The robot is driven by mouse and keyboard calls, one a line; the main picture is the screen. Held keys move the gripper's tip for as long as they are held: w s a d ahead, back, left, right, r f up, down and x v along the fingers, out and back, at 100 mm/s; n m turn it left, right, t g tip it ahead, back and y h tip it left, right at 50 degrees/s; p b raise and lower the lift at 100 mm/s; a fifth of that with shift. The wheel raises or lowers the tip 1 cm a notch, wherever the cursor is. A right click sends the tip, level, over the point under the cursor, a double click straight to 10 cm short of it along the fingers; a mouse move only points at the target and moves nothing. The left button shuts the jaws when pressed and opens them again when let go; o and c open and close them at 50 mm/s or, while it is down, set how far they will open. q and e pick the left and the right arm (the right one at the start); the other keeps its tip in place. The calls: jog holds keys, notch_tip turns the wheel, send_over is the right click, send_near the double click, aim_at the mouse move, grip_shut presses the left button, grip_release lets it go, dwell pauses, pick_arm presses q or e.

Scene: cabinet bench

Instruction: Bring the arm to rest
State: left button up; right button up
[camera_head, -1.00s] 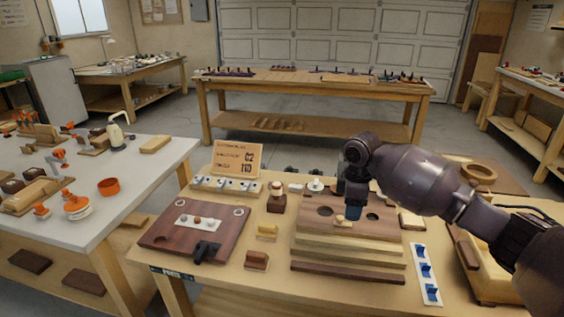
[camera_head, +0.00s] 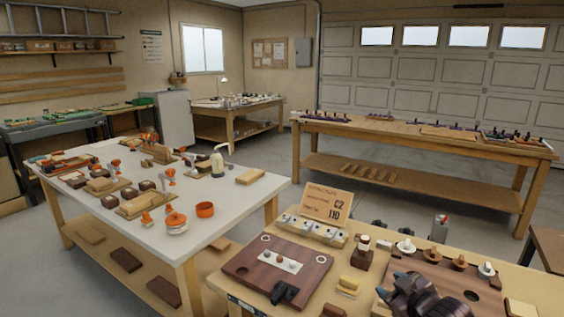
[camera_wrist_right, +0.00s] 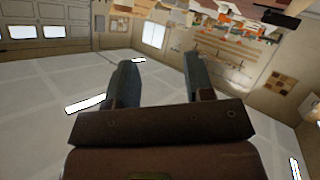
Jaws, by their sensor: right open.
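My right arm shows only in part at the lower right of the head view, dark and low over the near bench (camera_head: 262,303). Its gripper (camera_head: 388,294) is cut close to the bottom edge there, in front of the wooden board with holes (camera_head: 480,284). In the right wrist view the right gripper (camera_wrist_right: 157,64) has its two blue-grey fingers wide apart, with nothing between them. My left gripper is in neither view.
A white table (camera_head: 110,207) with orange parts stands left. A wooden bench (camera_head: 400,135) stands behind. Grey floor lies between.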

jog(key=s+f, duration=0.2)
jog(key=s, duration=0.1)
jog(key=s+f+m+t, duration=0.1)
jog(key=s+f, duration=0.1)
jog(key=s, duration=0.2)
jog(key=s+f+m, duration=0.1)
jog(key=s+f, duration=0.1)
jog(key=s, duration=0.1)
jog(key=shift+s+a+f+h, duration=0.3)
jog(key=shift+s+f+h, duration=0.05)
jog(key=shift+h, duration=0.05)
jog(key=s+d+f+m+g+h, duration=0.1)
jog(key=s+f+m, duration=0.1)
jog(key=s+f, duration=0.4)
jog(key=s+d+f+m+g+h, duration=0.1)
jog(key=s+f, duration=0.5)
jog(key=s, duration=0.9)
jog(key=shift+d+f+m+g+h, duration=0.2)
jog(key=shift+m+g+h, duration=0.3)
jog(key=shift+m, duration=0.4)
